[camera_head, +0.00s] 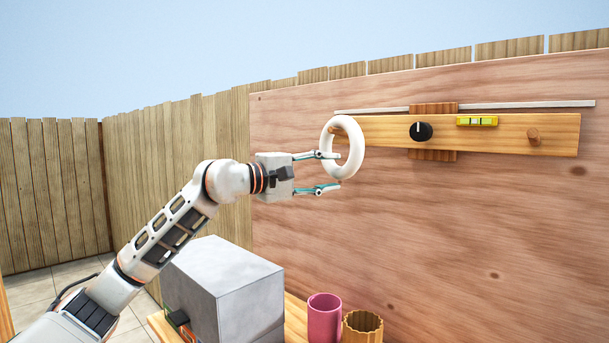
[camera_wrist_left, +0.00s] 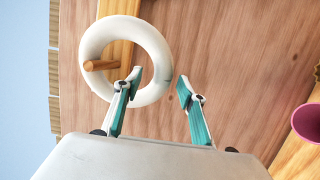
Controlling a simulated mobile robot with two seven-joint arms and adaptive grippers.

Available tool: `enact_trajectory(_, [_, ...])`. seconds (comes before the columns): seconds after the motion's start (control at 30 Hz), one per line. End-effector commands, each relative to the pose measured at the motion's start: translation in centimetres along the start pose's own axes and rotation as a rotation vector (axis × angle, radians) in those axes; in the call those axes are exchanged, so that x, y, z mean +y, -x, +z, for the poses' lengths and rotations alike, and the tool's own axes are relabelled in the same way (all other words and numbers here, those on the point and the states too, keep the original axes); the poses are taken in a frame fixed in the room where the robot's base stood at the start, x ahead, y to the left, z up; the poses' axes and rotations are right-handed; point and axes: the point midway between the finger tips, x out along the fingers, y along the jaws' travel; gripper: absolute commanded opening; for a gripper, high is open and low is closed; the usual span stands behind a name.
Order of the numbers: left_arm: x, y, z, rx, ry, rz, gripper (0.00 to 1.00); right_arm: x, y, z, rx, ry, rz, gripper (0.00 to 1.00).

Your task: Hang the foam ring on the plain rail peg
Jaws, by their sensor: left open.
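The white foam ring (camera_head: 356,152) is at the left end of the wooden rail (camera_head: 385,132). In the left wrist view the ring (camera_wrist_left: 160,58) has a wooden peg (camera_wrist_left: 101,65) showing in its hole, near the inner edge; the ring appears to hang on it. My left gripper (camera_head: 338,171) is open, its fingers apart at the ring's lower part. In the left wrist view the gripper (camera_wrist_left: 160,78) has one finger overlapping the ring's rim; I cannot tell whether they touch. My right gripper is out of view.
The rail also carries a black knob (camera_head: 421,131), a yellow level (camera_head: 477,121) and another peg (camera_head: 533,136) at right. Below are a grey box (camera_head: 225,290), a pink cup (camera_head: 324,318) and a wooden fluted cup (camera_head: 362,328). The plywood panel below the rail is clear.

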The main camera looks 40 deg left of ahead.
Motion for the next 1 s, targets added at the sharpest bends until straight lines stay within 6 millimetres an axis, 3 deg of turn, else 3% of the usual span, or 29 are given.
enact_trajectory(0.33, [-0.2,5.2,-0.1,0.002,-0.003,-0.005,0.41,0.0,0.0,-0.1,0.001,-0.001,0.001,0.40])
enact_trajectory(1.0, [-0.2,9.1,0.1,-0.002,0.002,-0.003,0.41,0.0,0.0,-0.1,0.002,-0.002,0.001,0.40])
